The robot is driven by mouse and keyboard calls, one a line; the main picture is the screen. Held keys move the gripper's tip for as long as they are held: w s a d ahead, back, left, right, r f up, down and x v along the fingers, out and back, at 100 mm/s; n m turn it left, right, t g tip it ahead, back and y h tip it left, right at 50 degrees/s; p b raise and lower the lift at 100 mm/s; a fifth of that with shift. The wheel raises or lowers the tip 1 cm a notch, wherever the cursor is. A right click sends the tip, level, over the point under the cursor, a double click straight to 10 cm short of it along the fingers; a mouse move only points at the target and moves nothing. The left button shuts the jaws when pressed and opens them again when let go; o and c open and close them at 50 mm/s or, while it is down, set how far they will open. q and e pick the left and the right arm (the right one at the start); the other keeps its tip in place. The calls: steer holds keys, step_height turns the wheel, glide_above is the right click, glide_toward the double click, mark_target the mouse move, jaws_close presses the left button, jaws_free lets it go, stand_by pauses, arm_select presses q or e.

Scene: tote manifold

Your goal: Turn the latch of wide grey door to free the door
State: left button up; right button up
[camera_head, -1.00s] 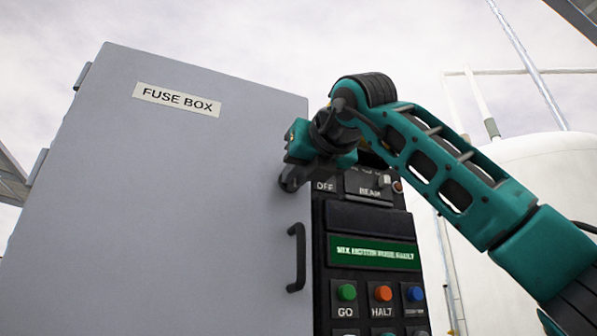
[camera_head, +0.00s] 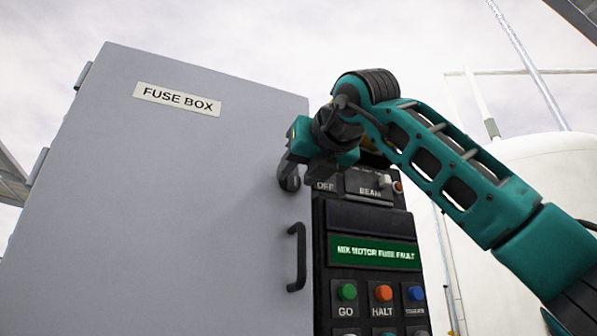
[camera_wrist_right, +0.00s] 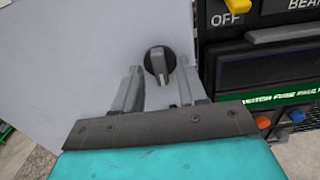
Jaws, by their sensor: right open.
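The wide grey door (camera_head: 150,210) carries a FUSE BOX label (camera_head: 176,99) and a black bar handle (camera_head: 297,257) near its right edge. In the right wrist view, the latch (camera_wrist_right: 159,64) is a dark round knob with a raised grey grip, roughly upright in that picture. In the head view the latch (camera_head: 289,179) is partly hidden by my right gripper (camera_head: 287,165). My right gripper is open, with one finger on each side of the latch in the wrist view (camera_wrist_right: 158,75); contact cannot be told. The door looks closed. My left gripper is out of view.
A black control panel (camera_head: 370,220) stands directly right of the door, with a lit green display (camera_head: 374,252) and coloured buttons. Hinges (camera_head: 37,166) show on the door's left edge. A white tank (camera_head: 550,180) stands behind my right arm.

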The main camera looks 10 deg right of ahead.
steer(key=s+d+b, duration=0.2)
steer(key=s, duration=1)
steer(key=shift+d, duration=0.25)
